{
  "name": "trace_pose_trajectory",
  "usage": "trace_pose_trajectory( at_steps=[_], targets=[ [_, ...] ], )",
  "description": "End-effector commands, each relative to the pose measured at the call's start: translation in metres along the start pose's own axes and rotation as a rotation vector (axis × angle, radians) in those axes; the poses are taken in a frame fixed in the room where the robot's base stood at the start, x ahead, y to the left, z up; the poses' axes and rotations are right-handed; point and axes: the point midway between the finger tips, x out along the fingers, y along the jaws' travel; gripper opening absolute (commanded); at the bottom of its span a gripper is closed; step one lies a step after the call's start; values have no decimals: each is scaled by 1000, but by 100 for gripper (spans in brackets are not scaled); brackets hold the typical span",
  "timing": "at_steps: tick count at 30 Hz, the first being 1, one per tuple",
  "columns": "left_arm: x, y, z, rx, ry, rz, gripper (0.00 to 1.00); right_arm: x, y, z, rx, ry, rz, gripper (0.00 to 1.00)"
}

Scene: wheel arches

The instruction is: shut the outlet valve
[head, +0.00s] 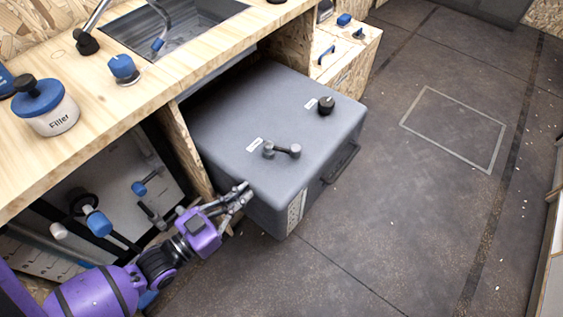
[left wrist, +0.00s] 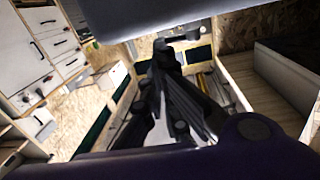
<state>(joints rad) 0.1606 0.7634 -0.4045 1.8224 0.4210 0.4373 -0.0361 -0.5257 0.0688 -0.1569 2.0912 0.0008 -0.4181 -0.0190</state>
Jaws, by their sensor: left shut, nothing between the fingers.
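A grey tank (head: 270,115) stands out from under the wooden counter in the head view. On its top are a grey lever handle (head: 281,150) beside a small white label and a black round knob (head: 326,105) beside another label. The label text is too small to read, so I cannot tell which is the outlet valve. My left gripper (head: 243,192) is shut and empty, by the tank's near left edge, lower left of the lever and apart from it. In the left wrist view the dark fingers (left wrist: 172,75) are close together. My right gripper is out of view.
The counter (head: 95,95) holds a jar marked "Filler" (head: 45,108), a blue knob (head: 123,68) and a sink (head: 175,40). Blue-handled fittings (head: 98,222) sit under it, near my left arm. Dark floor (head: 420,220) is clear to the right.

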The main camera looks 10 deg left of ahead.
Motion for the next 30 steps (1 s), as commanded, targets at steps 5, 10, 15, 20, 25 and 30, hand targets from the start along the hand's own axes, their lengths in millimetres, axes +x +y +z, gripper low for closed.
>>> trace_pose_trajectory(
  at_steps=[5, 10, 15, 20, 25, 30],
  targets=[
    [5, -6, -7, -71, 19, -12, 0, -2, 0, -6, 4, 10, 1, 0],
    [30, -5, -9, -70, 21, -11, 0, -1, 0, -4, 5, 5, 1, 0],
    [67, -6, -9, -70, 22, -12, 0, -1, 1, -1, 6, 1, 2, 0],
    [100, -6, -9, -70, 20, -11, 0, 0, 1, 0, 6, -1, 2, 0],
    [125, -7, -9, -68, 18, -12, 0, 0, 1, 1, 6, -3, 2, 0],
    [137, -7, -9, -70, 17, -12, 0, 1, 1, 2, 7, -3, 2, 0]
  ],
)
